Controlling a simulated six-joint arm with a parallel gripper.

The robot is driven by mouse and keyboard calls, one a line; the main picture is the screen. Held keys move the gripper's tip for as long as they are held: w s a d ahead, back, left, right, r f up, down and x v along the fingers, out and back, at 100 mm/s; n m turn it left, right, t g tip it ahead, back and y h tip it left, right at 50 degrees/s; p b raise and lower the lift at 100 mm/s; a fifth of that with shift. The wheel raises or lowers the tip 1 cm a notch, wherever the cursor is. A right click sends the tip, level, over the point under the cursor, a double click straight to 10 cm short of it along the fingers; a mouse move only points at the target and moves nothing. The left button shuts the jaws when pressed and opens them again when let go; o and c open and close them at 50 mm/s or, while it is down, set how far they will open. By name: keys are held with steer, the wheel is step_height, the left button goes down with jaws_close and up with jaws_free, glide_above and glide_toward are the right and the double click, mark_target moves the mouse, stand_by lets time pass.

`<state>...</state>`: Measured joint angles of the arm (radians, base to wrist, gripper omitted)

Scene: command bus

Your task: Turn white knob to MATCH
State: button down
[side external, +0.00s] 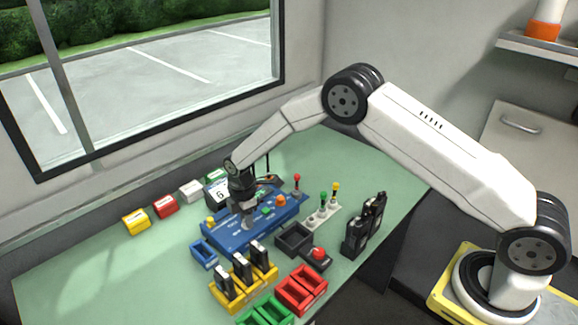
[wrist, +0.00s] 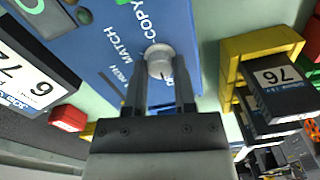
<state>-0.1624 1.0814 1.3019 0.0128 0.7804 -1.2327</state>
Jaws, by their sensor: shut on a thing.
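The white knob (wrist: 159,60) sits on the blue panel (wrist: 98,48). It shows between the two fingertips of my gripper (wrist: 160,73) in the wrist view, and the fingers are shut on its sides. White lettering beside the knob reads COPY, MATCH and RUN. A small dark mark shows on the knob, but I cannot tell for sure which label it points to. In the side view my gripper (side external: 245,222) points down over the left part of the blue box (side external: 262,234), and the knob is mostly hidden there.
A yellow rack (side external: 246,289) with several black modules stands in front of the blue box. Red bins (side external: 301,290), green bins (side external: 265,313) and a dark tray (side external: 293,239) lie nearby. A display (wrist: 28,70) marked 6 stands close to my gripper. Two black radios (side external: 364,225) stand at right.

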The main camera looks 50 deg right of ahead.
steer(key=shift+m, duration=0.3)
steer(key=m, duration=0.5)
steer(key=shift+m, duration=0.3)
steer(key=m, duration=1.1)
steer(key=shift+s+m, duration=0.1)
steer(key=shift+m, duration=0.3)
steer(key=m, duration=0.5)
steer(key=shift+m, duration=0.3)
steer(key=shift+c, duration=2.2)
jaws_free()
